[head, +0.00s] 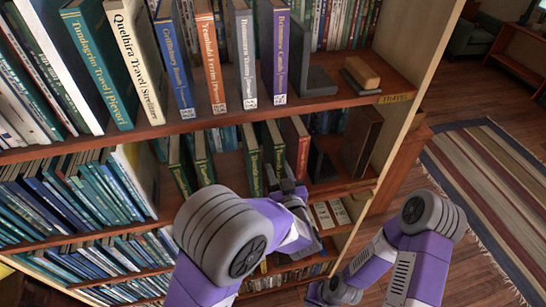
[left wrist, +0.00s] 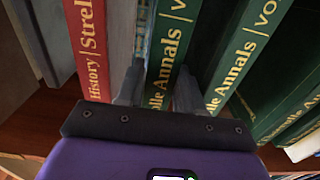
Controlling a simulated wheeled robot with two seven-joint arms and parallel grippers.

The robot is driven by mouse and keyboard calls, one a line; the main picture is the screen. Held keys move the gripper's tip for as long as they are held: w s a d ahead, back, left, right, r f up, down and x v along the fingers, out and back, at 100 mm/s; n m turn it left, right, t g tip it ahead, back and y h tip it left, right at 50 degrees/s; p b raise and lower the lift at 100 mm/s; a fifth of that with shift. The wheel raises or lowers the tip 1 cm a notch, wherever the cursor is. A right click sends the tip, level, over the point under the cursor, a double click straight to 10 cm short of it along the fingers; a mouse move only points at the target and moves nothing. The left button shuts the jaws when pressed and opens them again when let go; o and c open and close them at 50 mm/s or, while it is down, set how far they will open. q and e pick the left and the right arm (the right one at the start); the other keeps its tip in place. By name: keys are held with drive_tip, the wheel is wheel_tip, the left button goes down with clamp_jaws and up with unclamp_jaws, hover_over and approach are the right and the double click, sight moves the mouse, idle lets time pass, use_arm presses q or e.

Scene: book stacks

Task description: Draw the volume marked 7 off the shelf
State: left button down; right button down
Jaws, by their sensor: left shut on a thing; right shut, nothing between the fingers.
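Green volumes lettered "...olle Annals" stand on the middle shelf. My left gripper (head: 287,184) is at this row, its fingers shut on the spine of one green volume (left wrist: 172,40), which stands between a red book (left wrist: 92,45) and another green volume (left wrist: 243,50). In the head view the held volume (head: 274,145) stands beside the red book (head: 296,145), its lower part hidden by my gripper. The spine lettering "vol" is cut off in the left wrist view, so I cannot read its number. My right gripper (head: 325,292) is shut and empty, low in front of the shelves.
The shelf above (head: 200,124) holds several tall books and dark blocks at its right. Packed blue and teal books (head: 70,200) fill the left. The bookcase's side panel (head: 410,80) bounds the right. Open floor with a striped rug (head: 490,190) lies beyond.

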use_arm(q)
drive_tip(key=shift+r, duration=0.45)
drive_tip(key=v, duration=1.8)
